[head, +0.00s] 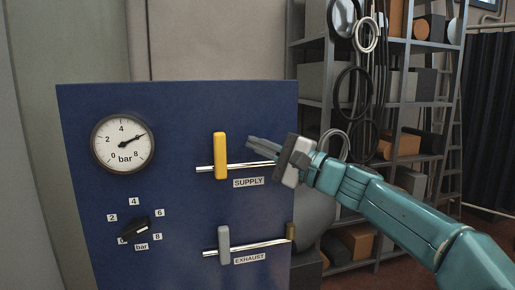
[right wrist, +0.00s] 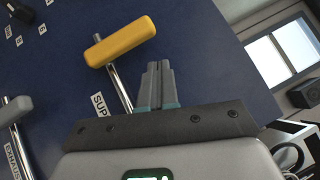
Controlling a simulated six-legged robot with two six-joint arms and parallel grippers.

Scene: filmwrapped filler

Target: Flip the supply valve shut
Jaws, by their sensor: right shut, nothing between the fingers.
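The supply valve has a yellow handle (head: 220,156) standing upright, across a horizontal chrome pipe (head: 240,166) on the blue panel (head: 180,110). The SUPPLY label (head: 248,183) is below it. In the right wrist view the yellow handle (right wrist: 120,41) lies ahead and left of the fingers. My right gripper (head: 250,142) is shut and empty, its fingertips pointing left, a short way right of the yellow handle with a visible gap. It also shows in the right wrist view (right wrist: 158,68). My left gripper is not in view.
A grey exhaust handle (head: 223,244) stands upright across a lower pipe. A round gauge (head: 123,142) points between 4 and 8 bar. A black knob (head: 136,228) sits below it. A shelf (head: 398,45) with hanging hoses stands behind, right of the panel.

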